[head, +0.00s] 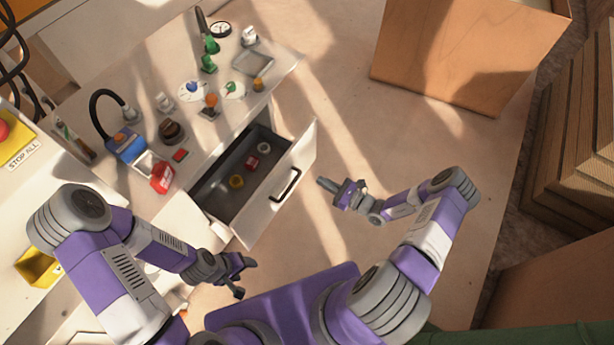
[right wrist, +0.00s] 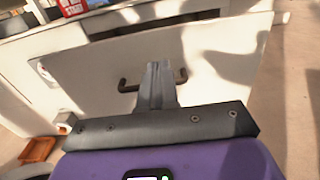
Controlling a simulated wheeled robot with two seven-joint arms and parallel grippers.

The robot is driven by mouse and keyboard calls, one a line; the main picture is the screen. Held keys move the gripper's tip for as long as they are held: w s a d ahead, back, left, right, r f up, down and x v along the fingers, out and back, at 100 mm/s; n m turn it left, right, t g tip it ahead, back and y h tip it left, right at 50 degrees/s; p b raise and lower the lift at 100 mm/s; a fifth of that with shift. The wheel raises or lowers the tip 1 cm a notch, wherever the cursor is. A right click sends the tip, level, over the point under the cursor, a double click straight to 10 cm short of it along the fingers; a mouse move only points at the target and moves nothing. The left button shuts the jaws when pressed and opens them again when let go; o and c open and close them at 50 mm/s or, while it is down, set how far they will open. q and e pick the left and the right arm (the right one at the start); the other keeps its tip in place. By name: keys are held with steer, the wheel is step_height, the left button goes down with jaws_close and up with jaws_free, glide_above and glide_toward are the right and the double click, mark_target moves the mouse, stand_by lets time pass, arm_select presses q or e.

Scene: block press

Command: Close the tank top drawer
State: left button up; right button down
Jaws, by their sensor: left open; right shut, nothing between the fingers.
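The open drawer (head: 217,186) sticks out from the front of the bench, with its white front panel (head: 307,148) and dark handle (head: 286,185) facing my right gripper. Inside it lie a yellow ring, a red block and a pale ring. In the right wrist view the drawer front (right wrist: 215,75) and its handle (right wrist: 126,86) show beyond my fingers. My right gripper (head: 325,184) is shut and empty, apart from the drawer front, pointing toward it. My left gripper (head: 245,276) is open and empty, below the drawer's near corner.
The bench top (head: 215,130) holds several knobs, valves, a grey tray (head: 253,63) and a blue device (head: 126,146). A wooden box (head: 470,50) stands at the upper right, with stacked boards (head: 575,150) at the right. The floor between drawer and box is clear.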

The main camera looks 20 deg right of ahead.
mark_target(284, 162)
steer(key=b+x, duration=0.2)
steer(key=x, duration=1)
steer(key=shift+a+b, duration=0.25)
steer(key=shift+b, duration=0.1)
steer(key=shift+w+a, duration=0.25)
steer(key=shift+w, duration=0.15)
